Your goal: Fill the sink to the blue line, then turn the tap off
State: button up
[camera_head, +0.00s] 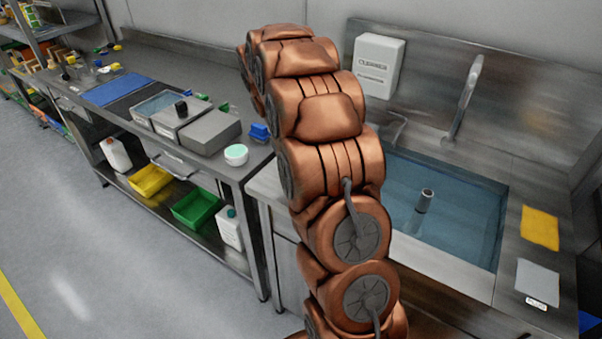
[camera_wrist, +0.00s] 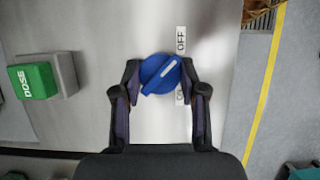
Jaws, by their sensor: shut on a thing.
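The steel sink (camera_head: 452,282) is at the right in the head view, with bluish water (camera_head: 460,215) in its basin. A grey upright cylinder (camera_head: 424,200) stands in it. The tap spout (camera_head: 465,98) rises at the back; I cannot make out a stream. I cannot pick out a blue line. In the wrist view, my gripper (camera_wrist: 161,70) has its fingers on both sides of a round blue knob (camera_wrist: 152,86) and is shut on it. The knob's white mark slants up and right, towards the OFF label (camera_wrist: 181,40). A second label below is partly hidden.
A green DOSE button (camera_wrist: 33,81) on a grey box is left of the knob. In the head view, a white CLEANER box (camera_head: 378,65) hangs behind the sink, and yellow (camera_head: 540,228) and grey cloths (camera_head: 537,280) lie right. A cluttered bench stands left; the floor (camera_head: 110,250) is clear.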

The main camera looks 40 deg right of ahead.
jog(key=o, duration=1.1)
jog(key=shift+o, duration=0.2)
jog(key=v, duration=1.2)
jog(key=shift+s, duration=0.1)
